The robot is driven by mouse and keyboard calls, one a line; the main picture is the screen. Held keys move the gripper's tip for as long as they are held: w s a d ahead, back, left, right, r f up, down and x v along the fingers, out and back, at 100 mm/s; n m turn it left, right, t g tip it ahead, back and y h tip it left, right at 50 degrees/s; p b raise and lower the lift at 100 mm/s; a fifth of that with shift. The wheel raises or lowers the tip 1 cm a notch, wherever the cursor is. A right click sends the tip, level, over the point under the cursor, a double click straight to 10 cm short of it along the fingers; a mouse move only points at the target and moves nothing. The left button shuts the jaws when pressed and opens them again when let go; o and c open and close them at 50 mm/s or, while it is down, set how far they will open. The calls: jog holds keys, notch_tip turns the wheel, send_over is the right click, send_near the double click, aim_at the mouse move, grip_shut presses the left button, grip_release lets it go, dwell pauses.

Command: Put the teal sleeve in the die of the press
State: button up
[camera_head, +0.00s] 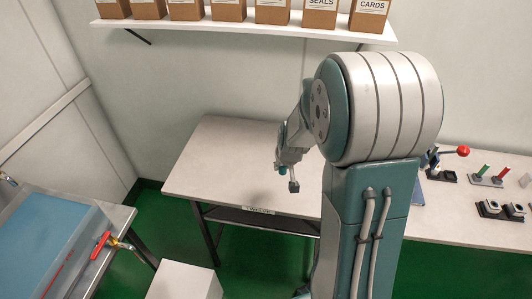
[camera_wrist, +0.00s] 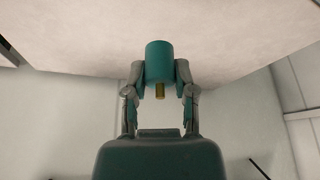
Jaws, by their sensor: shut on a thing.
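My gripper (camera_wrist: 160,78) is shut on the teal sleeve (camera_wrist: 159,56) in the wrist view, with one finger on each side of it. A short brass-coloured piece shows below the sleeve, between the fingers. In the head view my gripper (camera_head: 287,178) hangs over the left part of the pale table, and a small bit of teal shows at it. What looks like the press (camera_head: 441,174), with a dark base and a red ball on its lever, stands on the table to the right of my arm. My arm hides part of it, and its die cannot be made out.
The pale table (camera_head: 220,165) is bare on its left part. Right of the press are a stand with green and red pegs (camera_head: 487,179) and dark holders with pale rings (camera_head: 499,209). A shelf (camera_head: 240,28) of boxes hangs above.

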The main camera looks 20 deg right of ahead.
jog(key=shift+s+d+r, duration=0.15)
jog(key=shift+d, duration=0.25)
jog(key=w+d+f, duration=0.1)
jog(key=w+f, duration=0.2)
jog(key=w, duration=0.1)
jog(key=w+d+f, duration=0.1)
jog(key=w+f, duration=0.2)
jog(key=w, duration=0.1)
jog(key=w+d+f, duration=0.1)
jog(key=w+f, duration=0.2)
jog(key=w, duration=0.1)
jog(key=shift+w+d+f, duration=0.15)
jog(key=shift+w+d, duration=0.1)
jog(key=shift+w, duration=0.1)
jog(key=shift+w+f, duration=0.15)
jog(key=shift+f, duration=0.05)
notch_tip(320, 180, down, 3)
jog(key=shift+w+d+f, duration=0.1)
jog(key=shift+w, duration=0.05)
jog(key=o, duration=0.9)
jog(key=shift+f, duration=0.1)
